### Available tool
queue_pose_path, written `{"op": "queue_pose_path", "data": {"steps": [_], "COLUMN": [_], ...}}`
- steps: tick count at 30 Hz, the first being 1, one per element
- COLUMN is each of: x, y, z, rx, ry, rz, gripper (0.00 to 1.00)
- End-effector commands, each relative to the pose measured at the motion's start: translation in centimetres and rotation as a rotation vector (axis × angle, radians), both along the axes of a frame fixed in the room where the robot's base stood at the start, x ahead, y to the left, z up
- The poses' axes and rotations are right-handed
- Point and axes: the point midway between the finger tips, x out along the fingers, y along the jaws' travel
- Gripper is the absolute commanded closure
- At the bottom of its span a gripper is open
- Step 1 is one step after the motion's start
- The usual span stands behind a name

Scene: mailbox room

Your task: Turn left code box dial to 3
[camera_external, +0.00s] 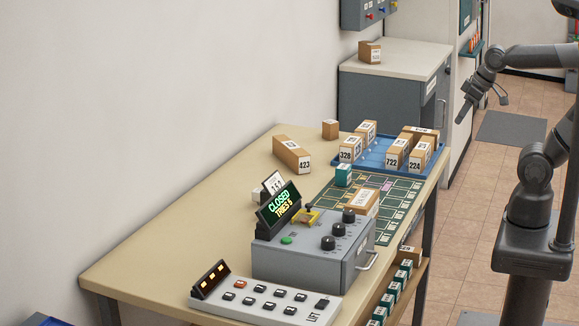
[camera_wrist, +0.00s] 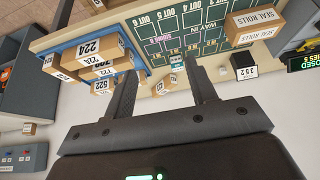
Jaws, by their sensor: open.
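The grey code box (camera_external: 308,254) sits on the near part of the table with three black dials in a row on its sloped top. The dials are the near one (camera_external: 327,243), the middle one (camera_external: 338,229) and the far one (camera_external: 348,215); their settings are too small to read. A display (camera_external: 279,206) behind them reads CLOSED and a tries count; its edge shows in the wrist view (camera_wrist: 303,60). My gripper (camera_external: 483,106) is open and empty, away from the box, beyond the table's far right end. Its spread fingers show in the wrist view (camera_wrist: 162,80); no dial shows there.
A blue tray (camera_external: 377,166) with numbered boxes and a green sorting mat (camera_external: 401,205) lie beyond the code box. A seal rolls box (camera_external: 362,201) stands close behind it. A white button panel (camera_external: 265,301) lies in front. A grey cabinet (camera_external: 385,98) stands past the table.

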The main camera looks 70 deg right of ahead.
Motion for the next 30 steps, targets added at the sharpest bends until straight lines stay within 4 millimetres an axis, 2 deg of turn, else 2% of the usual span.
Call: {"op": "queue_pose_path", "data": {"steps": [8, 15, 20, 24, 30], "x": [7.1, 13.7, 17.8, 20.9, 24.4], "y": [4.1, 9.6, 14.2, 18.8, 26.2], "z": [5.6, 9.1, 10.5, 11.0, 10.5], "rx": [0.055, 0.09, 0.105, 0.111, 0.109], "ry": [0.072, 0.144, 0.193, 0.235, 0.294], "rz": [0.015, 0.018, 0.019, 0.019, 0.018], "gripper": [0.48, 0.48, 0.48, 0.48, 0.48]}}
